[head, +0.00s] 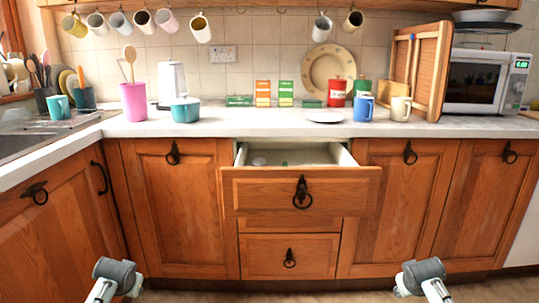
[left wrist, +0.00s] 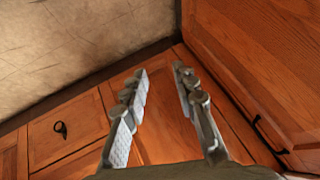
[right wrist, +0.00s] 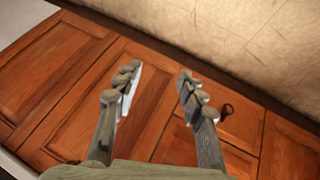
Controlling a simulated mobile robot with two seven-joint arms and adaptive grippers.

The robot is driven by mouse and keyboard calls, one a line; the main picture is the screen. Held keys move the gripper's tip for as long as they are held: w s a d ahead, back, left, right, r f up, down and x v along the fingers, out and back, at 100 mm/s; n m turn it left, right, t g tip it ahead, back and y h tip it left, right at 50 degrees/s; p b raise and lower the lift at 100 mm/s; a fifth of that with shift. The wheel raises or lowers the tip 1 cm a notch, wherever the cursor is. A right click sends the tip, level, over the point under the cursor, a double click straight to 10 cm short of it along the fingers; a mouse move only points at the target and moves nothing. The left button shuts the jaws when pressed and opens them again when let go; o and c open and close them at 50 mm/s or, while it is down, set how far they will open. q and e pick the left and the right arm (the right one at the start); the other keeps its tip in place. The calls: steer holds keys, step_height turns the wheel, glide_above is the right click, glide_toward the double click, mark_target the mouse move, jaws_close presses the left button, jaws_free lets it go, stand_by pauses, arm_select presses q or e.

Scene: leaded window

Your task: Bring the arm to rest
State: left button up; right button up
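My left gripper (left wrist: 160,82) is open and empty in the left wrist view, with cabinet doors and floor beyond its fingers. My right gripper (right wrist: 158,82) is open and empty in the right wrist view, also with cabinet fronts and floor beyond it. In the head view only parts of my two arms show at the bottom edge, left and right of the middle, and the grippers are out of that picture. Both hands are apart from the cabinets, and neither touches anything that I can see.
The top drawer (head: 255,190) is pulled open, with a small pale item inside. A microwave (head: 478,82) stands at right. Mugs hang above.

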arm_select(q)
steer(key=s+d+f+g, duration=0.1)
steer(key=s+d+f, duration=0.2)
steer(key=s, duration=0.8)
steer(key=s+d+f+g+h, duration=0.1)
steer(key=s+d+f, duration=0.3)
steer(key=s, duration=0.7)
steer(key=s+d+f+g+h, duration=0.1)
steer(key=s+d+f, duration=0.3)
steer(key=s, duration=0.7)
step_height(320, 180, down, 3)
steer(key=shift+s+r+m, duration=0.15)
steer(key=shift+s+m, duration=0.15)
steer(key=shift+m, duration=0.1)
arm_select(e)
steer(key=s+a+f+g, duration=0.1)
steer(key=s+a+f, duration=0.2)
steer(key=s, duration=0.8)
steer(key=s+a+f+g+y, duration=0.1)
steer(key=s+a+f, duration=0.3)
steer(key=s, duration=0.7)
steer(key=s+a+f+g+y, duration=0.1)
steer(key=s+a+f, duration=0.3)
steer(key=s, duration=0.7)
step_height(320, 180, down, 3)
steer(key=shift+s+r+n, duration=0.15)
steer(key=shift+s+n, duration=0.1)
steer(key=shift+n, duration=0.15)
arm_select(q)
steer(key=shift+d, duration=0.1)
